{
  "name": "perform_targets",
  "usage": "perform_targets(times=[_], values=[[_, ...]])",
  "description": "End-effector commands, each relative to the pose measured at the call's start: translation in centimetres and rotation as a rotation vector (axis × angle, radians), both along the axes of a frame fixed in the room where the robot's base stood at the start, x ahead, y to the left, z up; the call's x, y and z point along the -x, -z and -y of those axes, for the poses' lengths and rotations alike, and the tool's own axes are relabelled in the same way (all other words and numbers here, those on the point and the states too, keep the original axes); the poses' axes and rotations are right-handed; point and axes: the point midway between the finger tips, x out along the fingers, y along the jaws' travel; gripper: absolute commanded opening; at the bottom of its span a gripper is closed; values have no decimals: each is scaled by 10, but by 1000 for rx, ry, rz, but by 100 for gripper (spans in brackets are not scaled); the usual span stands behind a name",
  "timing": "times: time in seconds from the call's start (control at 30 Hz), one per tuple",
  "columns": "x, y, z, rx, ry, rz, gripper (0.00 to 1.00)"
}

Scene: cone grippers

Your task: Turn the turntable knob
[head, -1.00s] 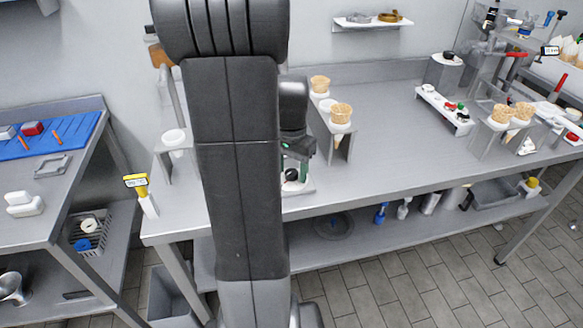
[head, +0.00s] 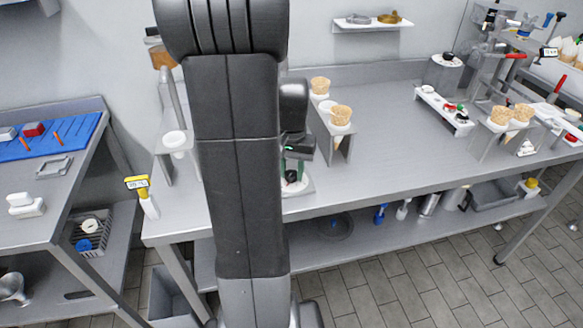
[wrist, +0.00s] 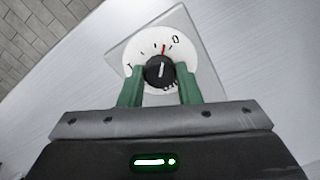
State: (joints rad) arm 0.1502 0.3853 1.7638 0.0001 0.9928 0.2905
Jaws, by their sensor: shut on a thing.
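The turntable knob (wrist: 160,72) is black with a white pointer line. It sits on a white round dial (wrist: 172,38) with a red mark and black markings, on a light grey square plate (wrist: 122,48). In the wrist view the two green fingers of my gripper (wrist: 160,84) stand on either side of the knob and are shut on it. In the head view my gripper (head: 296,166) is low over the table behind my arm. The white dial (head: 294,187) shows only partly there, and the knob is hidden.
A cone stand (head: 342,148) with waffle cones is close to the right of my gripper. A second stand (head: 178,158) is to the left. Another cone rack (head: 500,135) and a white rack (head: 440,105) are farther right. The table middle (head: 390,145) is clear.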

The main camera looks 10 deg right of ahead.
Motion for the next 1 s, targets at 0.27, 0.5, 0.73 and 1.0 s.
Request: perform_targets(times=[0.27,0.5,0.73,1.0], values=[[0,-2,0,1,-264,2,8],[-1,-2,0,1,-491,2,8],[0,-1,0,1,-710,1,8],[-1,-1,0,1,-966,2,8]])
